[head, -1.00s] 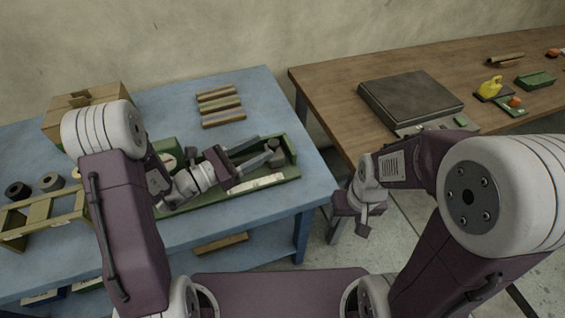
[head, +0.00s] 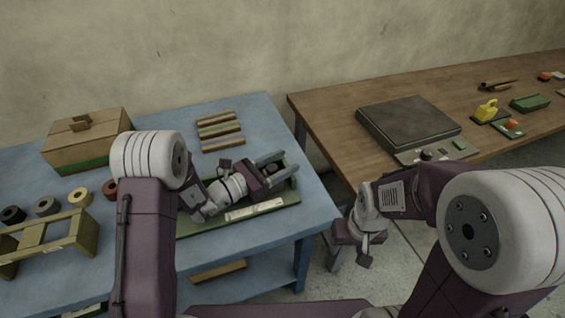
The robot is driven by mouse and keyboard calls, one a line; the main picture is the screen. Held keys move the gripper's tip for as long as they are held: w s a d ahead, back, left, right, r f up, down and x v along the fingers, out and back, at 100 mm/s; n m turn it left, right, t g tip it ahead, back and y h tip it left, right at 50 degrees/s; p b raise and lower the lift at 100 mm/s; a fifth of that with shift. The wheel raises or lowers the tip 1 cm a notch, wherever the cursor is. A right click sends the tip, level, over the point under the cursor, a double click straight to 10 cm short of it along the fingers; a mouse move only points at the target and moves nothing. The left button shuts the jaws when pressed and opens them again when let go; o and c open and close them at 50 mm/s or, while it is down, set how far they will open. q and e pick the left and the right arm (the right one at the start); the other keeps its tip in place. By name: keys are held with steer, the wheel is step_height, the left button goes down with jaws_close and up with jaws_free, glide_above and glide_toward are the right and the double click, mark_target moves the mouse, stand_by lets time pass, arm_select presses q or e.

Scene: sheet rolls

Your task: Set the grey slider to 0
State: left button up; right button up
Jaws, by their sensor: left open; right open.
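A long green fixture (head: 286,200) with a pale scale strip (head: 253,210) along its front lies on the blue table. My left gripper (head: 283,169) is open over the fixture's right part, its fingers pointing right. A dark grey piece (head: 270,172) shows between the fingers, likely the grey slider. It is mostly covered, and I cannot tell whether the fingers touch it. The scale's numbers are too small to read. My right gripper (head: 362,252) is open and empty, hanging in front of the wooden table, away from the fixture.
On the blue table (head: 232,107) stand a cardboard box (head: 88,142), several rolls (head: 47,206), an olive rack (head: 40,240) and several bars (head: 219,131). A flat grey device (head: 408,121) sits on the wooden table (head: 335,105). A gap separates the tables.

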arm_select(q)
jaws_close()
steer(key=shift+s, duration=0.1)
stand_by(1.2)
steer(key=shift+a, duration=0.1)
